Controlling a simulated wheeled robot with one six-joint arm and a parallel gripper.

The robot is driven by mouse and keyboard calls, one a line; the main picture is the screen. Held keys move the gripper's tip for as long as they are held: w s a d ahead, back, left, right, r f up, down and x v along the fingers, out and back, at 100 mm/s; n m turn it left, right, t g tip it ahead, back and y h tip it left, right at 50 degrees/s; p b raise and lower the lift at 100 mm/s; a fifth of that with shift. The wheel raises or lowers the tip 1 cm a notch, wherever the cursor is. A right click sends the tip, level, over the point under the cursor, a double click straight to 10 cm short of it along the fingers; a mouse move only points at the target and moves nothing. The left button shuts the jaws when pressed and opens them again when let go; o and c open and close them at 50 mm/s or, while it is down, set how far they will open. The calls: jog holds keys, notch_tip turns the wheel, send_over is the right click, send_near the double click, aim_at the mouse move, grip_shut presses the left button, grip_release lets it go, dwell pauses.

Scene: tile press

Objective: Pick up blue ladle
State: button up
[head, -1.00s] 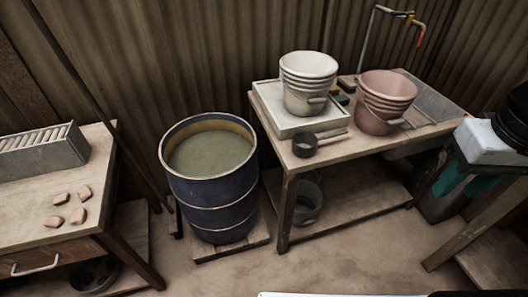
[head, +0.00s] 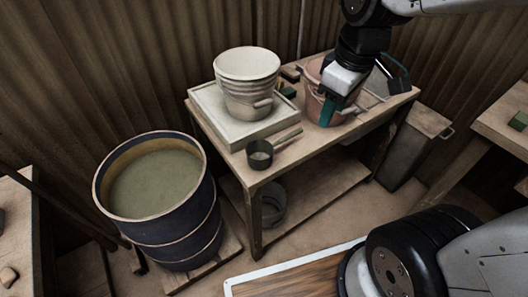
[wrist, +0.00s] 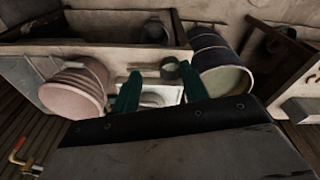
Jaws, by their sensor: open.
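A small ladle (head: 260,155) with a dark cup and a pale handle lies on the front of the wooden table, beside the white tray. Its cup looks dark grey rather than clearly blue. In the wrist view the ladle (wrist: 169,70) appears between my fingertips in the picture, but farther off, with its handle toward the left. My gripper (head: 364,92) is open and empty, its teal fingers apart, above the right part of the table and in front of the pink bucket. The fingers also show in the wrist view (wrist: 159,73). The ladle is not touched.
A white bucket (head: 247,88) stands on the white tray (head: 212,106). A pink bucket (head: 313,92) is partly hidden behind my gripper. A blue barrel (head: 170,235) of murky liquid stands left of the table (head: 330,129). Small sponges lie behind the tray.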

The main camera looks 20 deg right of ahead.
jog(key=w+f+n, duration=0.5)
jog(key=w, duration=0.2)
jog(key=n, duration=1)
send_over(281, 139)
jog(key=s, duration=0.1)
notch_tip(281, 139, down, 15)
jog(key=f, duration=0.5)
jog(key=w+f, duration=0.1)
jog(key=f, duration=0.2)
jog(key=shift+w, duration=0.1)
grip_shut()
